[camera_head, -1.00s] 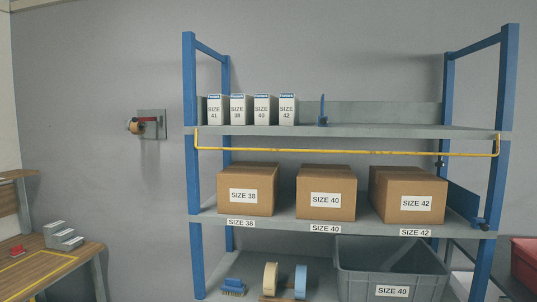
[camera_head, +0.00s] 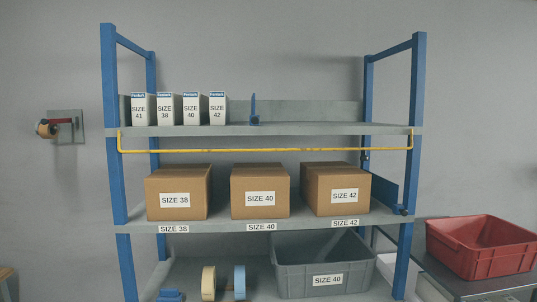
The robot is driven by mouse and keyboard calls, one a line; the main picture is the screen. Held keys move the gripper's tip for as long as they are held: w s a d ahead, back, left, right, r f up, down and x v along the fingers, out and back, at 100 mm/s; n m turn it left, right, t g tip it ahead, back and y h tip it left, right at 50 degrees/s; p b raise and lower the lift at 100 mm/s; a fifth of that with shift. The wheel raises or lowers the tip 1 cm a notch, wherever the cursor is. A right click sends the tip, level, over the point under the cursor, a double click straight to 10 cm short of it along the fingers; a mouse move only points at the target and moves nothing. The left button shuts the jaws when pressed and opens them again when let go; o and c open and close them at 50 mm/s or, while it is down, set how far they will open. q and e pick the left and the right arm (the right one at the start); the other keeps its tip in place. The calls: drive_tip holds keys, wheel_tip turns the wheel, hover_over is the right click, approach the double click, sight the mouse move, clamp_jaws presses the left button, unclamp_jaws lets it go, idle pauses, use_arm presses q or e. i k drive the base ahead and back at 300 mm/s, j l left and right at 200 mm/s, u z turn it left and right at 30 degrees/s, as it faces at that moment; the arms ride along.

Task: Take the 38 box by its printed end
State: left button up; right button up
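A narrow white box printed SIZE 38 (camera_head: 165,110) stands upright on the top shelf, second from the left in a row of similar boxes. Its printed end faces me. A brown carton labelled SIZE 38 (camera_head: 178,192) sits on the middle shelf at the left, its label facing me, above a matching shelf label (camera_head: 173,229). Neither gripper shows in the head view.
White boxes size 41 (camera_head: 140,110), 40 (camera_head: 191,109) and 42 (camera_head: 217,109) flank the 38 box. A yellow bar (camera_head: 270,151) runs below the top shelf's front. Cartons 40 (camera_head: 260,192) and 42 (camera_head: 337,189), a grey bin (camera_head: 325,267) and a red bin (camera_head: 480,247) also show.

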sight(169, 105)
drive_tip(key=i+j+z, duration=0.1)
drive_tip(key=j, duration=0.35)
drive_tip(key=i+j+z, duration=0.15)
drive_tip(key=j, duration=0.35)
drive_tip(key=i+j+z, duration=0.1)
drive_tip(key=j, duration=0.4)
drive_tip(key=i+j+z, duration=0.15)
drive_tip(key=j, duration=0.35)
drive_tip(key=i+j+z, duration=0.1)
drive_tip(key=j, duration=0.4)
drive_tip(key=i, duration=0.05)
